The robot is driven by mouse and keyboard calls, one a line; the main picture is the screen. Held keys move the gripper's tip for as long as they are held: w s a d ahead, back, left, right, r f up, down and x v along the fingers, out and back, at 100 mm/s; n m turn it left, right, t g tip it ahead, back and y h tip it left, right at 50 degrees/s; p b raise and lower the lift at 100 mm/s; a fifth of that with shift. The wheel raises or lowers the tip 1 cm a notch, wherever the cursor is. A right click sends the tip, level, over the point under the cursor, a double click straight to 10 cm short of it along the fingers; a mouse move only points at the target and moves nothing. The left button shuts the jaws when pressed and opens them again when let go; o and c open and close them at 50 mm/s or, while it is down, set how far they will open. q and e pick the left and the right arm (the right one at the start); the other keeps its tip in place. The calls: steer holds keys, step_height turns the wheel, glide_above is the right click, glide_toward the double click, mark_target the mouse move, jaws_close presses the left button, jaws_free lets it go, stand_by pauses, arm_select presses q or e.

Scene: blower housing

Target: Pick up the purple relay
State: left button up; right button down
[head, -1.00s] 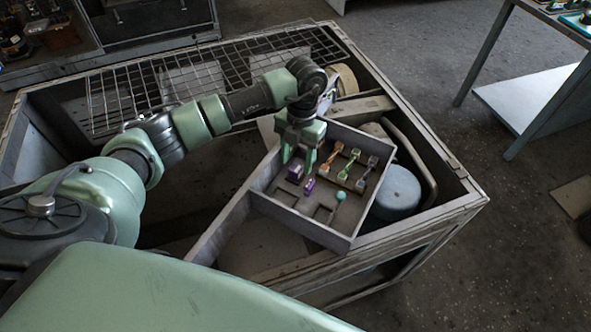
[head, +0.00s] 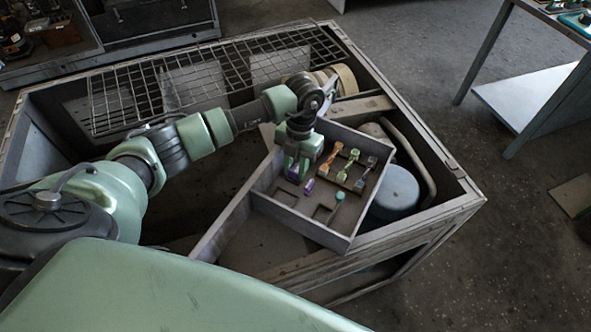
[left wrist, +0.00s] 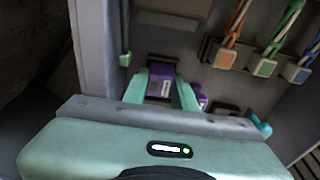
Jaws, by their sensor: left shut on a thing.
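The larger purple relay (left wrist: 161,88) sits between the green fingers of my left gripper (left wrist: 160,92) in the left wrist view, with a pale label on its face. In the head view my left gripper (head: 297,170) points down into the grey tray, and only a bit of the relay shows below and between the fingers. The gripper is shut on it. A smaller purple piece (head: 309,187) lies just beside the gripper; it shows partly behind a finger in the left wrist view (left wrist: 203,101). My right gripper is in neither view.
The grey tray (head: 349,242) has raised walls close to the gripper. It holds orange, green and blue wired connectors (head: 351,161), a teal-knobbed part (head: 340,196) and dark empty slots. A round blue-grey canister (head: 397,190) stands right of the tray. A wire grid (head: 130,95) lies behind my arm.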

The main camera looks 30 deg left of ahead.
arm_select(q)
step_height(320, 180, up, 11)
steer(key=b, duration=0.3)
step_height(320, 180, up, 9)
glide_above(296, 168)
steer(key=shift+s, duration=0.1)
